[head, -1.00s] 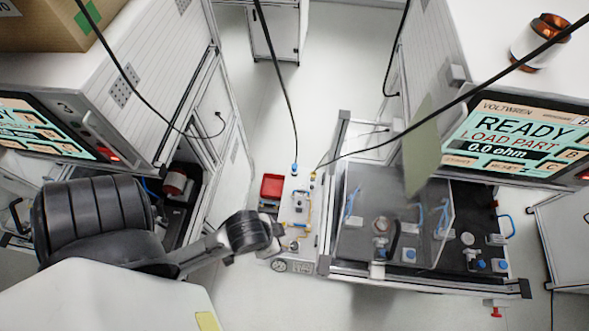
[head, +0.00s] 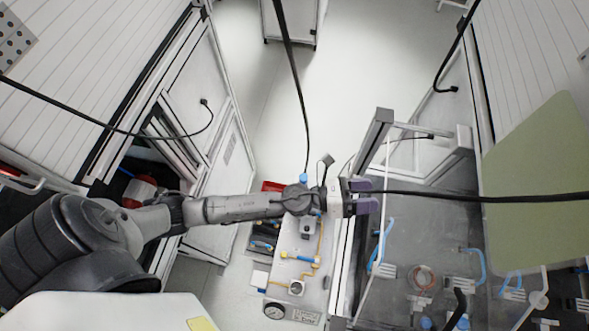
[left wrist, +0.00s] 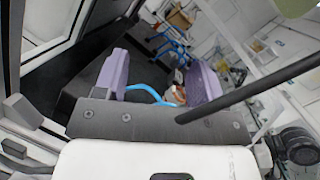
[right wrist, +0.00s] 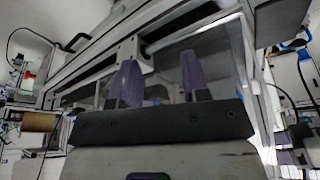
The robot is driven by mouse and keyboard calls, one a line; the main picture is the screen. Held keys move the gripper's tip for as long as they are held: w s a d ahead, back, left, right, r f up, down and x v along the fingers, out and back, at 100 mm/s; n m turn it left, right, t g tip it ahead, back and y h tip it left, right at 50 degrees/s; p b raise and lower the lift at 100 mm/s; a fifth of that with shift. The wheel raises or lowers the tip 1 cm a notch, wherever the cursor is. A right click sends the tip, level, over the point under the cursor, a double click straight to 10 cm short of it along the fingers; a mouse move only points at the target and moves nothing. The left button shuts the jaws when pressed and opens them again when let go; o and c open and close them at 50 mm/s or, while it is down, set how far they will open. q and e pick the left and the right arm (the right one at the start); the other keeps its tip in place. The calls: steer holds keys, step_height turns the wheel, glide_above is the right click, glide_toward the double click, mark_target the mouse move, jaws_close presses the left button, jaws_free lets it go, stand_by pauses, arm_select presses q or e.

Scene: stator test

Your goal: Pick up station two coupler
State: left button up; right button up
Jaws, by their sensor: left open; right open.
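A blue coupler-like fitting (head: 303,178) at the end of a black hose (head: 296,90) shows in the head view, just above my left wrist. I cannot tell whether it is the station two coupler. A second black hose (head: 480,197) comes from the right and passes behind my left gripper; its end is hidden. My left gripper (head: 368,195) is open, its purple fingers pointing right over the station's left edge. In the left wrist view its fingers (left wrist: 158,75) are apart with no part gripped. My right gripper (right wrist: 160,75) is open and empty in the right wrist view.
The fitting panel (head: 315,275) with yellow pipes and a gauge (head: 274,311) lies below my left forearm. A red bin (head: 272,186) is beside it. The station with blue hoses (head: 472,262) and a copper ring (head: 421,277) is at right, near a green-grey panel (head: 535,160).

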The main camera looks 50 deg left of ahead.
arm_select(q)
step_height(320, 180, down, 6)
steer(key=s+d+m+g+h, duration=0.1)
steer(key=d+m+g+h, duration=0.15)
steer(key=m+g, duration=0.6)
steer(key=m+g+y+b, duration=0.2)
steer(key=m+g+y, duration=0.4)
steer(key=m+y, duration=0.95)
glide_toward(303, 177)
step_height(303, 177, down, 5)
steer(key=shift+w+f, duration=0.1)
steer(key=shift+a+f+b, duration=0.15)
steer(key=shift+f+b, duration=0.55)
steer(key=shift+f, duration=0.05)
step_height(303, 177, down, 5)
steer(key=b, duration=0.3)
steer(key=shift+r, duration=0.15)
steer(key=shift+f+b, duration=0.35)
steer(key=shift+f, duration=0.2)
steer(key=shift+r, duration=0.1)
arm_select(e)
step_height(303, 177, down, 7)
steer(key=shift+s+d, duration=0.4)
